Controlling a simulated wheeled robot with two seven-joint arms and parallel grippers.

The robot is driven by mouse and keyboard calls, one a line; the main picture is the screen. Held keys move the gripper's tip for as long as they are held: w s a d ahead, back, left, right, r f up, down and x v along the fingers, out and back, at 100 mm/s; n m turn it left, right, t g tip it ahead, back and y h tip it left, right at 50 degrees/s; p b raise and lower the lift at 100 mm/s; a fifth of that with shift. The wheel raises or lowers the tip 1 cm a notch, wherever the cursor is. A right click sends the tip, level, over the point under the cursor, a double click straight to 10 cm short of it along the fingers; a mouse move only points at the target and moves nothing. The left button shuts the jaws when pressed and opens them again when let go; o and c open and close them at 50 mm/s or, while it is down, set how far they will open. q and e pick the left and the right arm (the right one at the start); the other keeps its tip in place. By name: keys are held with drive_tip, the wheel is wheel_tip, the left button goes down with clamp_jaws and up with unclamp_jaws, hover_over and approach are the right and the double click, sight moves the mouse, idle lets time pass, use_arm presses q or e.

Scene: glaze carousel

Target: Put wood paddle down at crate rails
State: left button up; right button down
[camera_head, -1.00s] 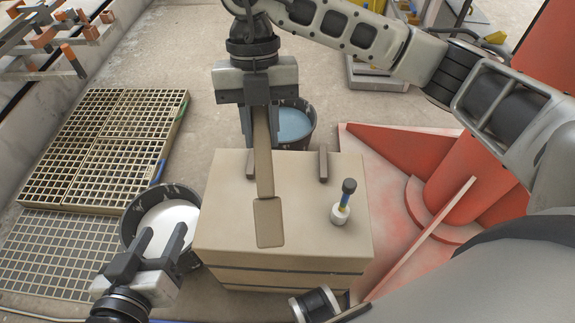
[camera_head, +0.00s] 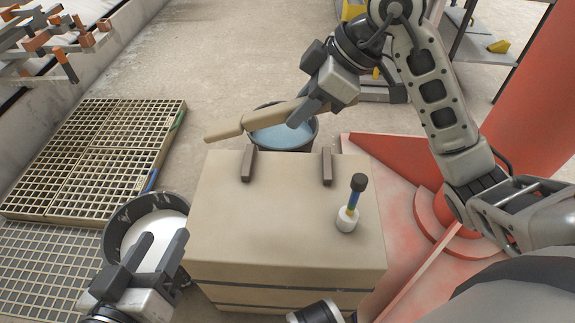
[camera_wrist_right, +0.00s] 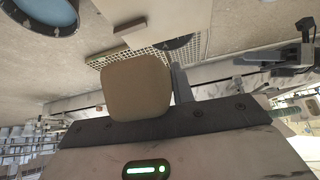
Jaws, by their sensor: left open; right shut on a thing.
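The wood paddle (camera_head: 268,118) is held by my right gripper (camera_head: 308,108), which is shut on it. The paddle lies roughly level, its end pointing left, above and beyond the crate's back edge, in front of the blue bucket from this view. In the right wrist view a broad tan end of the paddle (camera_wrist_right: 136,88) shows at the jaws. The crate (camera_head: 285,225) is a tan box with two dark rails, the left rail (camera_head: 249,163) and the right rail (camera_head: 327,166), near its back edge. Nothing lies on the rails. My left gripper (camera_head: 160,250) is open and empty at lower left.
A small white jar with a dark-capped tool (camera_head: 347,220) stands on the crate's right side. A bucket of white liquid (camera_head: 150,228) is left of the crate, a bucket of blue liquid (camera_head: 285,135) behind it. Red structure (camera_head: 400,170) stands at right; slatted grids (camera_head: 95,150) lie at left.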

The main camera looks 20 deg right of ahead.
drive_tip(key=w+f+n+y, duration=0.1)
drive_tip(key=w+f+y, duration=0.15)
drive_tip(key=w, duration=0.45)
drive_tip(key=w+f+n+y, duration=0.1)
drive_tip(key=w+f, duration=0.2)
drive_tip(key=w, duration=0.4)
drive_tip(key=w+d+f+t+y, duration=0.2)
drive_tip(key=w+d+f, duration=0.1)
drive_tip(key=w+d, duration=0.5)
drive_tip(key=m+b, duration=0.1)
drive_tip(key=b, duration=0.1)
hover_over(308, 167)
drive_tip(key=shift+h, duration=0.35)
wheel_tip(308, 167, down, 9)
drive_tip(key=shift+r, duration=0.1)
drive_tip(key=shift+f+b, duration=0.3)
wheel_tip(308, 167, down, 4)
drive_tip(key=shift+b, duration=1.15)
drive_tip(key=shift+f, duration=0.2)
use_arm(q)
drive_tip(key=shift+w+d+r+n+t+h, duration=0.2)
drive_tip(key=shift+d+r+n+t+h, duration=0.15)
drive_tip(key=shift+r+h, duration=0.2)
drive_tip(key=shift+w+d+r+n+t+h, duration=0.15)
drive_tip(key=shift+r+n+t+h, duration=0.1)
drive_tip(key=shift+r+t+h, duration=0.3)
use_arm(e)
drive_tip(key=shift+r, duration=0.15)
